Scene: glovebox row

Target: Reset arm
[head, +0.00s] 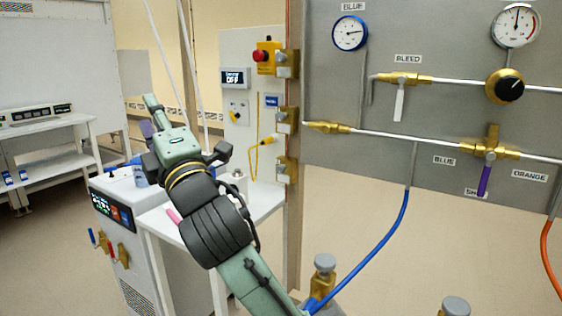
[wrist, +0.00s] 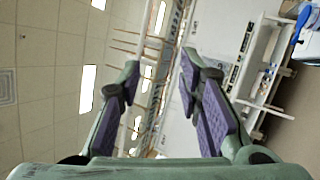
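My arm reaches up and away from the bottom middle of the head view. My gripper points toward the far left, mostly hidden behind my wrist; one green finger (head: 155,106) shows beyond it. In the wrist view my gripper (wrist: 158,75) has its two green fingers with purple pads spread apart. Nothing is between them, only the ceiling and far wall behind. My gripper is open, empty and held in the air.
A grey panel (head: 335,85) with gauges, brass valves and pipes stands at the right. A blue hose (head: 372,252) hangs below it. A white table (head: 262,205) and a white machine with a display (head: 108,212) stand beneath my arm. Shelving (head: 50,150) is at the far left.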

